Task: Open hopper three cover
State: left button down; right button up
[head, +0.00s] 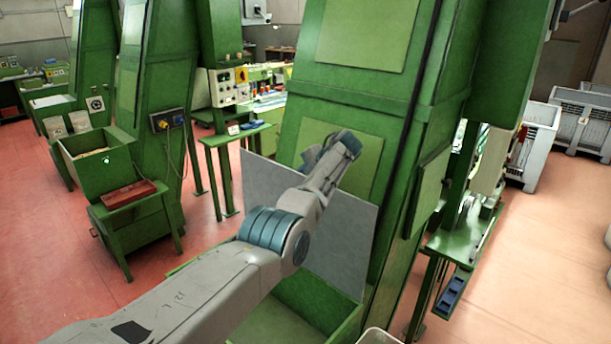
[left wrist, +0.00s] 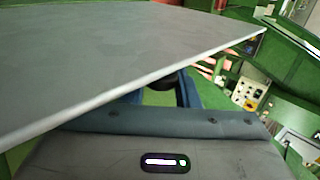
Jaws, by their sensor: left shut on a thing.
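The hopper cover (head: 345,240) is a flat grey panel standing steeply raised above a green hopper box (head: 300,322) at the foot of a green machine column. My left gripper (head: 311,158) is at the cover's upper edge, partly hidden behind my own forearm. In the left wrist view the cover (left wrist: 120,55) fills the upper left, and its pale edge runs across to the blue fingers of my left gripper (left wrist: 160,97). The fingers are shut on the cover; the exact contact is partly hidden by the panel. My right gripper is not in view.
The green column (head: 345,95) stands right behind the cover. Another green hopper (head: 85,170) with a red tray (head: 130,194) stands at the left. A green side table (head: 235,133) is behind. Grey crates (head: 540,140) stand at the right. Red floor is clear between the machines.

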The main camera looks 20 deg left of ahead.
pick_arm(q)
jog(key=shift+a+f, duration=0.1)
jog(key=c, duration=1.3)
grip_release()
jog(key=shift+o, duration=0.8)
jog(key=shift+s, duration=0.1)
jog(key=b+v, duration=0.5)
jog(key=v, duration=0.5)
jog(key=shift+r, duration=0.3)
jog(key=shift+s+d, duration=0.1)
jog(key=shift+d, duration=0.15)
